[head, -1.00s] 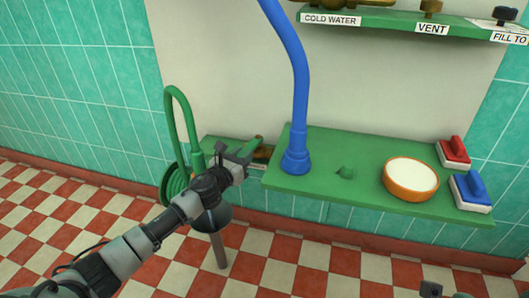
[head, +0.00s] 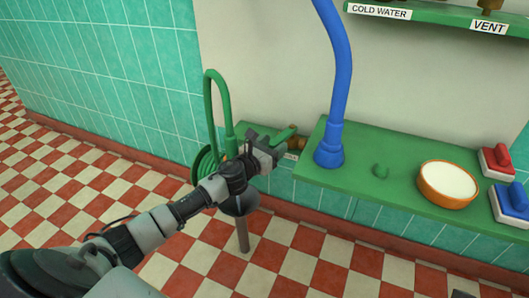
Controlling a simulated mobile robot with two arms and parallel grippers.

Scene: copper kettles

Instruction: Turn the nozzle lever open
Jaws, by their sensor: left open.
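A green lever (head: 284,136) sits on a brass fitting (head: 297,144) at the left end of the green shelf, low on the wall. A small label beneath it is partly covered. My left gripper (head: 271,143) is open, with its fingers just left of the lever and pointing at it. I cannot tell whether they touch it. The gripper hides part of the fitting's left side. My right gripper is not clearly visible.
A green hose (head: 219,88) loops up left of my gripper. A blue pipe (head: 338,85) rises from the green shelf (head: 400,158). An orange-rimmed bowl (head: 447,183), a red brush (head: 497,160) and a blue brush (head: 513,202) stand to the right.

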